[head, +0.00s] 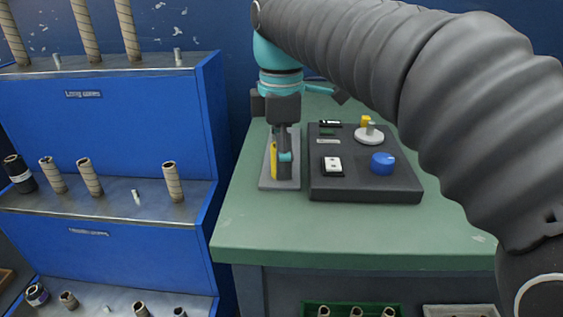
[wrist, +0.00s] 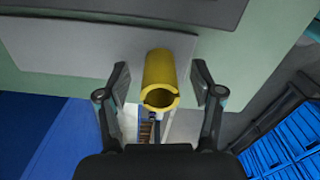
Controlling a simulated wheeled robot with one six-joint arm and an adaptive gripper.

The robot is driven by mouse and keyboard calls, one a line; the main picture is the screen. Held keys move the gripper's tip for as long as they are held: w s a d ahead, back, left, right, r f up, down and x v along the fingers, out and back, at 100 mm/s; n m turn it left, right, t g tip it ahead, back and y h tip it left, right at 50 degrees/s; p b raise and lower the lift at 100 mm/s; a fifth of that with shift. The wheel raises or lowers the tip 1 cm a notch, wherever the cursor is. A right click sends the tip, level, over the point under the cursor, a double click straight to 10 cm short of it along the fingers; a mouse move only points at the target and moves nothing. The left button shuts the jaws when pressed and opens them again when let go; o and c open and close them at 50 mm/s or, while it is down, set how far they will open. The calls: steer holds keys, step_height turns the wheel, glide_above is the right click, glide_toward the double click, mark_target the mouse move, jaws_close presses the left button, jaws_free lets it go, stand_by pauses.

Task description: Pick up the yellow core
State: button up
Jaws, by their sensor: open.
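The yellow core (wrist: 160,70) is a short hollow tube with a notched rim. In the wrist view it sits between the two fingers of my gripper (wrist: 160,88), its open end toward the camera, with a gap to the finger on each side. In the head view only a yellow strip of the core (head: 273,161) shows, because my gripper (head: 284,165) hides the rest. The core appears to stand upright on a grey plate (head: 267,184) on the green bench. My gripper is open, pointing down around the core.
Right of the plate is a dark control panel (head: 365,190) with a blue knob (head: 382,163) and a small yellow-topped part (head: 365,120). The green bench top (head: 330,230) is clear in front. A blue rack (head: 110,140) with brown cores on pegs stands at left.

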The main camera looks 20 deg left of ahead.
steer(key=c, duration=0.9)
steer(key=shift+c, duration=0.2)
steer(key=shift+r, duration=0.15)
